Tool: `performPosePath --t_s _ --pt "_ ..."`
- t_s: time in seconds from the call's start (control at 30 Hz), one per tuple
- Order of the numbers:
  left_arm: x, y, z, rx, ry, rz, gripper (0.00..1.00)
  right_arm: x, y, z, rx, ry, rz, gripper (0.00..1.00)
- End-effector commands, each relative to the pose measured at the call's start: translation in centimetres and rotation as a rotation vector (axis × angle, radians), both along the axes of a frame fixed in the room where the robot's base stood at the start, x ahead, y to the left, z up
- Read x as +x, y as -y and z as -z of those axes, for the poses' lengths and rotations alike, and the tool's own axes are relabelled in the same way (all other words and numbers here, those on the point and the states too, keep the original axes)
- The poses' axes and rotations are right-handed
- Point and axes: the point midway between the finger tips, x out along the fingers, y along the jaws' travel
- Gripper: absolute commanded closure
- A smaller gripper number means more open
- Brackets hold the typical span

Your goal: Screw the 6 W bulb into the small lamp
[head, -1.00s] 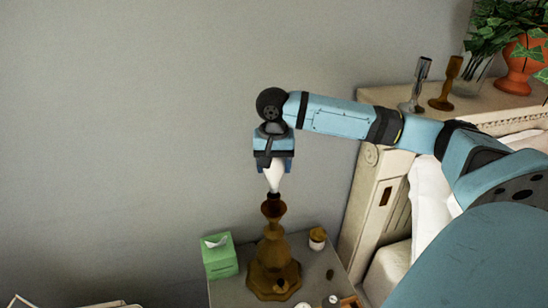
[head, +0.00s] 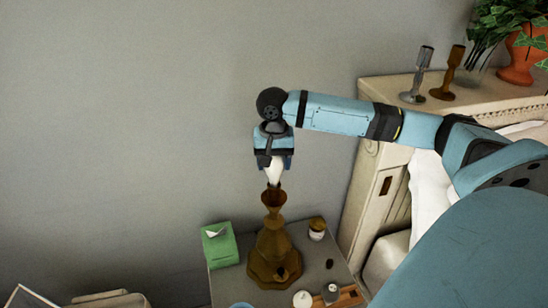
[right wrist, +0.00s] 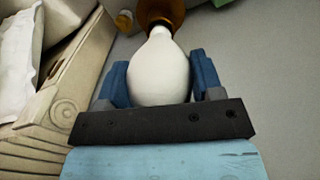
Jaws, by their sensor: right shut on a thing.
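My right gripper (head: 273,165) points down and is shut on a white bulb (head: 275,173). In the right wrist view the bulb (right wrist: 160,72) lies between the two blue fingers. The brown lamp (head: 272,255) stands upright on the bedside table, with a flared top (head: 273,197). The bulb's narrow end points down at the lamp's top, and whether it touches the socket I cannot tell. In the right wrist view part of the lamp (right wrist: 160,12) shows just beyond the bulb's neck. My left gripper is not in view.
A green tissue box (head: 219,245) stands left of the lamp on the table (head: 228,285). A small jar (head: 317,229) and several small items stand to the right and front. The bed's headboard (head: 385,190) is to the right, with two candlesticks and a potted plant (head: 522,55).

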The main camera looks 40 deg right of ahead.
Motion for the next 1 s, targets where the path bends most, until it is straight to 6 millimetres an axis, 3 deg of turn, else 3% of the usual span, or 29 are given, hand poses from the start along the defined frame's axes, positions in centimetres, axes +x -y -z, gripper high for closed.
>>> performPosePath --t_s 0.4,0.43,0.57,0.83,1.0 --pt "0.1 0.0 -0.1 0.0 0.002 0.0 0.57 0.0 0.0 0.6 0.001 0.001 0.0 0.63" --pt "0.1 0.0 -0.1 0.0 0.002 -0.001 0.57 0.0 0.0 0.6 0.001 0.001 0.0 0.37" --pt "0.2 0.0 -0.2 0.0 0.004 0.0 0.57 0.0 0.0 0.6 0.001 0.001 0.0 0.1" --pt "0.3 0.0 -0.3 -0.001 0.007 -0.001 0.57 0.0 0.0 0.6 0.0 0.0 0.0 0.1" --pt "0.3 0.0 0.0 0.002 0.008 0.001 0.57 0.1 0.0 -0.8 0.001 0.002 0.0 0.1"
